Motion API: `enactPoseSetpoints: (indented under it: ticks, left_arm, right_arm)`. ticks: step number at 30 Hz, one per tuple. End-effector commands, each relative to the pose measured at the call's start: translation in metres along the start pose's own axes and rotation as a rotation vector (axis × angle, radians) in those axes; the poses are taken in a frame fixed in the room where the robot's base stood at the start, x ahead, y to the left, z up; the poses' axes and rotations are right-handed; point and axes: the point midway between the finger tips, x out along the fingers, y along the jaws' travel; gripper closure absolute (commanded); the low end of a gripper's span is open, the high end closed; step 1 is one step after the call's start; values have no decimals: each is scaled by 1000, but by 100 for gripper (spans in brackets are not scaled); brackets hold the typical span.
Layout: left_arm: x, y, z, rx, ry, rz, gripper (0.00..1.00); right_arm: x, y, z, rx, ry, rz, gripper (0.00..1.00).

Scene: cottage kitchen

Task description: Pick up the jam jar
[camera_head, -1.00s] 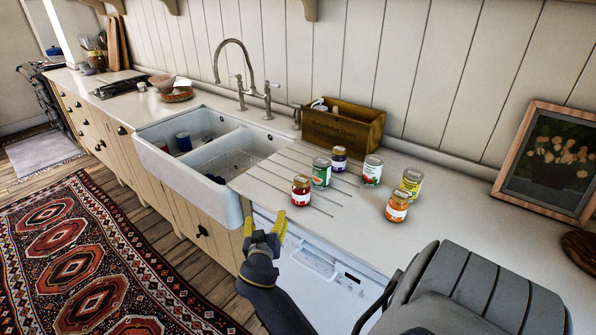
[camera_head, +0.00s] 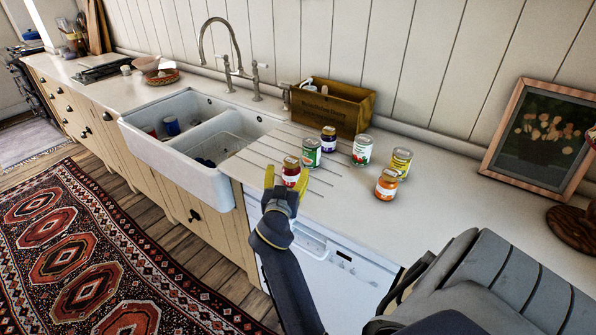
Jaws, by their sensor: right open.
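A small glass jar with red contents and a pale label (camera_head: 291,170) stands upright on the grooved drainboard near the counter's front edge. My right gripper (camera_head: 286,178) is open, its yellow fingertips on either side of the red jar in this view. The fingers partly cover the jar's lower part; I cannot tell whether they touch it. A dark purple jar (camera_head: 328,140) and an orange jar (camera_head: 386,184) also stand on the counter. The labels are too small to read, so I cannot tell which is the jam. My left gripper is not in view.
A wooden crate (camera_head: 338,106) is at the back. The double sink (camera_head: 175,160) lies left, a picture frame (camera_head: 537,138) right. Counter right of the jars is clear.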

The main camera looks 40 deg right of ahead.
Motion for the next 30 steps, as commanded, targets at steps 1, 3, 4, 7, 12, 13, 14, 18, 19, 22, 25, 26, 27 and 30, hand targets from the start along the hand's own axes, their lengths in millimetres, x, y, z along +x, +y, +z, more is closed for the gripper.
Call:
enactPoseSetpoints:
  ticks: [1, 3, 4, 7, 12, 13, 14, 18, 19, 22, 25, 26, 27, 30]
  left_arm:
    - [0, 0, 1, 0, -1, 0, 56]
    - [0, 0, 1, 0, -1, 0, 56]
    - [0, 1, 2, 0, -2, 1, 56]
    - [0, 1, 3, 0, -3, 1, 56]
    - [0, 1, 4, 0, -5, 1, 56]
    - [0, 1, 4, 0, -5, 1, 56]
    - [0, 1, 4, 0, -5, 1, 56]
    - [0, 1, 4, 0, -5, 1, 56]
    - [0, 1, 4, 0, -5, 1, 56]
    - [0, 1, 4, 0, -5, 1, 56]
    - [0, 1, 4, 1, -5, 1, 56]
    - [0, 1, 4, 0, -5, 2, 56]
    - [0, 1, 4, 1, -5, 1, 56]
    - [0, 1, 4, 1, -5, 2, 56]
  right_arm:
    - [4, 0, 0, -1, 1, 0, 28]
    - [10, 0, -1, -3, 2, 1, 28]
    - [12, 0, -1, -3, 2, 2, 28]
    - [24, 1, -1, -3, 2, 1, 28]
    - [47, 1, 0, -4, 1, 1, 28]
    - [50, 1, 0, -4, 1, 1, 28]
    - [53, 1, 0, -4, 1, 2, 28]
    - [63, 0, 0, -2, 0, 1, 28]
    - [64, 0, 0, -2, 0, 1, 28]
    - [65, 0, 0, -1, -1, 1, 28]
    - [65, 0, 0, -1, -1, 1, 28]
    - [65, 0, 0, -1, -1, 1, 28]
    - [65, 0, 0, -1, -1, 1, 28]
    - [65, 0, 0, -1, -1, 1, 36]
